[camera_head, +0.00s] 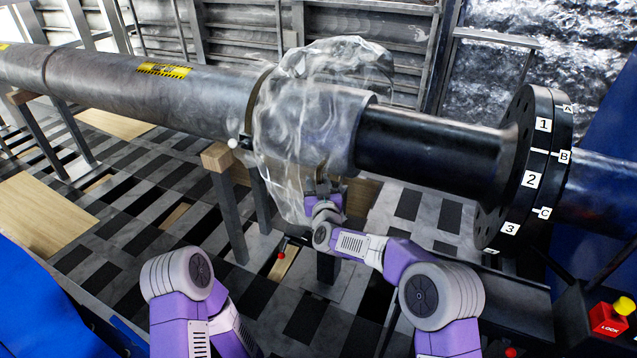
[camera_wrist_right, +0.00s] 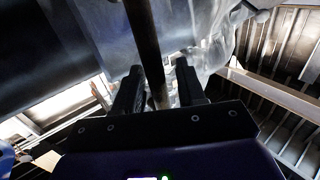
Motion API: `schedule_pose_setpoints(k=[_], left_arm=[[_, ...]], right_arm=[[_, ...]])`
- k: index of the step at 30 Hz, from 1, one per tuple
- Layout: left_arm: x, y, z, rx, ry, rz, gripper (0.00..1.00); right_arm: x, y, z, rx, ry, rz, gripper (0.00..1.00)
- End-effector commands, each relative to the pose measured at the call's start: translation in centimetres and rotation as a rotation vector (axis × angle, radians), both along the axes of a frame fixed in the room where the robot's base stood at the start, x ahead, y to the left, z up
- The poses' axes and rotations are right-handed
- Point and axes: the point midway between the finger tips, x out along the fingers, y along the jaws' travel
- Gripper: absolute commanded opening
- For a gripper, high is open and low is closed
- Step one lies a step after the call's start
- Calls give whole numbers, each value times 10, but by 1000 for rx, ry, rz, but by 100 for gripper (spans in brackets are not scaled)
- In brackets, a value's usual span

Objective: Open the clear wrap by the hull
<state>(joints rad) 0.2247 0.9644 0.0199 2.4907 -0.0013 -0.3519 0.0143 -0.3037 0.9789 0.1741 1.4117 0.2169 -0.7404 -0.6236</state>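The clear wrap (camera_head: 305,125) is a crumpled transparent sleeve around the joint of the grey shaft and the black shaft. Its lower edge hangs below the shaft. A small white knob (camera_head: 233,143) shows at its left edge. My right gripper (camera_head: 324,187) is under the wrap, near its lower right side; the contact is unclear. In the right wrist view, my right gripper (camera_wrist_right: 160,82) has its two dark fingers apart, with a dark rod (camera_wrist_right: 143,40) showing between them and the wrap (camera_wrist_right: 215,45) above. Gaps show beside the rod. My left gripper is out of view.
The long grey shaft (camera_head: 120,85) runs left on stands with wooden blocks (camera_head: 217,157). A black numbered flange (camera_head: 515,165) is at right. A red lever knob (camera_head: 281,255) is below the wrap. A red lock box (camera_head: 608,318) with a yellow button is at lower right.

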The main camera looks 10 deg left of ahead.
Motion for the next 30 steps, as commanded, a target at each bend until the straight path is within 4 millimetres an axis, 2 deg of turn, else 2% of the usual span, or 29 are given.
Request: schedule_pose_setpoints(k=[11,14,24,30], left_arm=[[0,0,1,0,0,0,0],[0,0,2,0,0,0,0],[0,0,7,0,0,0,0],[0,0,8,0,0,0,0]], right_arm=[[-2,-2,3,1,-5,-3,41],[-10,-5,4,0,-5,-3,41],[-53,-17,3,0,-3,-1,41],[-69,-21,3,1,-4,-1,41]])
